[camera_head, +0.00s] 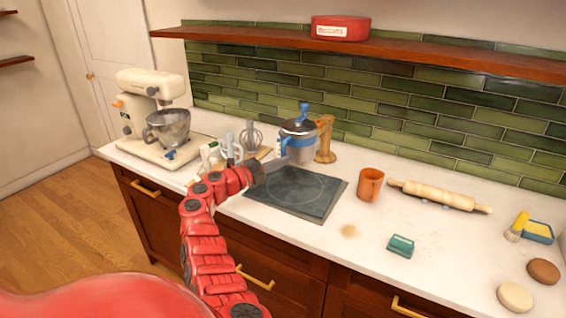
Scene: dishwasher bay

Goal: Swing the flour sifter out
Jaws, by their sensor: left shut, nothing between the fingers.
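The flour sifter appears to be the blue-and-clear canister with a dark lid and blue knob (299,139), standing upright at the back of the counter. A wooden post (325,141) stands against its right side; I cannot tell how the two are joined. My red left arm comes up from below, and my left gripper (283,160) is at the canister's lower left front. The gripper is shut with nothing held. It is small in the view, so I cannot tell whether it touches the canister. My right gripper is not in view.
A cream stand mixer (153,118) stands at the left. A whisk and light utensils (233,145) are just left of the canister. A dark cooktop (297,190) lies in front.

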